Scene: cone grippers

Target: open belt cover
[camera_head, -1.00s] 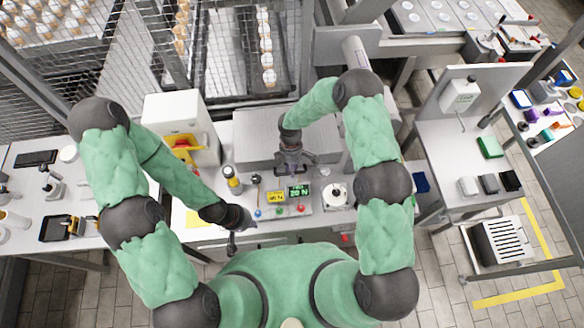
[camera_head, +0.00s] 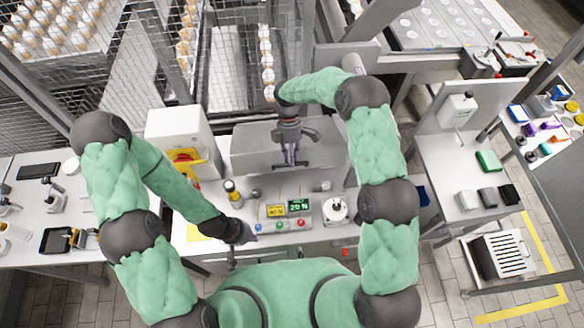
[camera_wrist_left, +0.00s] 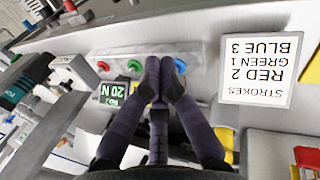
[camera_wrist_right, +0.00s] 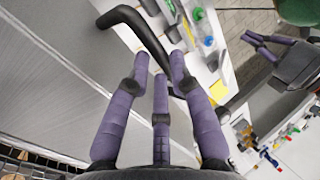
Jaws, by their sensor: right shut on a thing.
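The belt cover (camera_head: 252,143) is a grey panel behind the control panel in the head view, tilted up. It fills the left of the right wrist view (camera_wrist_right: 50,75). My right gripper (camera_head: 291,160) is in front of it, shut on its black bar handle (camera_wrist_right: 143,33), which passes between the fingers in the right wrist view. The fingers hide part of the handle. My left gripper (camera_wrist_left: 162,78) has its fingertips together and empty, over the button panel, close to the green button (camera_wrist_left: 142,63). It shows low in the head view (camera_head: 236,245).
The control panel (camera_head: 290,220) has red, green and blue buttons and a 20 N display (camera_wrist_left: 112,94). A strokes label (camera_wrist_left: 262,65) sits beside it. A white box with a yellow and red switch (camera_head: 182,140) stands left of the cover. Wire mesh fencing is behind.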

